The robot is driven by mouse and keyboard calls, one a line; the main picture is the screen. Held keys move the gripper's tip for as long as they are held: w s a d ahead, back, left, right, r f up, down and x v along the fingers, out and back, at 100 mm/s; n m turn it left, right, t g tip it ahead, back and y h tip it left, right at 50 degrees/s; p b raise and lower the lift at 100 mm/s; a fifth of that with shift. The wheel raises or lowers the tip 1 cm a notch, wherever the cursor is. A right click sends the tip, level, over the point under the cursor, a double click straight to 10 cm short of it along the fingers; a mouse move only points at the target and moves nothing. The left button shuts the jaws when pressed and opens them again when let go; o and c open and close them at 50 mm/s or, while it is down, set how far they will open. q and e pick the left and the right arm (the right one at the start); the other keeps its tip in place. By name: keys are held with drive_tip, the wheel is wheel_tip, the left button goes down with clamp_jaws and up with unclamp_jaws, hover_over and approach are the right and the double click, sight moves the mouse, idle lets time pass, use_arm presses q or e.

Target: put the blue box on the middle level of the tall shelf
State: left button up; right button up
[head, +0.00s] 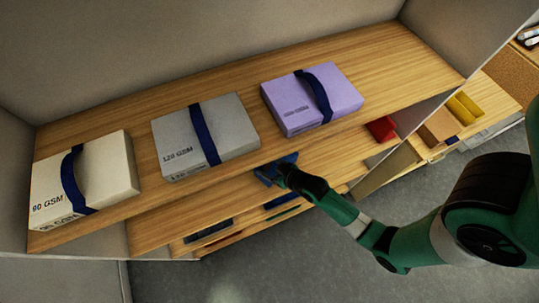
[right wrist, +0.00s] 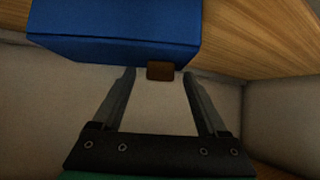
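The blue box (right wrist: 115,30) fills the upper left of the right wrist view, with a small brown tab (right wrist: 160,71) at its lower edge. My right gripper (right wrist: 160,74) is open, its two fingertips on either side of the tab with a gap at each side. In the head view, my right gripper (head: 281,172) is at the front of the tall shelf (head: 390,65), just below the top board's front edge. A small part of the blue box (head: 268,174) shows there; the rest is hidden. My left gripper is not in view.
A white box (head: 108,165), a grey box (head: 232,130) and a purple box (head: 290,105) with blue straps lie on the top board. Lower boards hold a red item (head: 381,129) and flat coloured items. Yellow and tan trays (head: 440,125) stand at right. Grey floor is clear in front.

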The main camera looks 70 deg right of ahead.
drive_tip(key=p+v, duration=0.2)
drive_tip(key=v, duration=0.9)
drive_tip(key=shift+s+r, duration=0.15)
drive_tip(key=shift+s, duration=0.15)
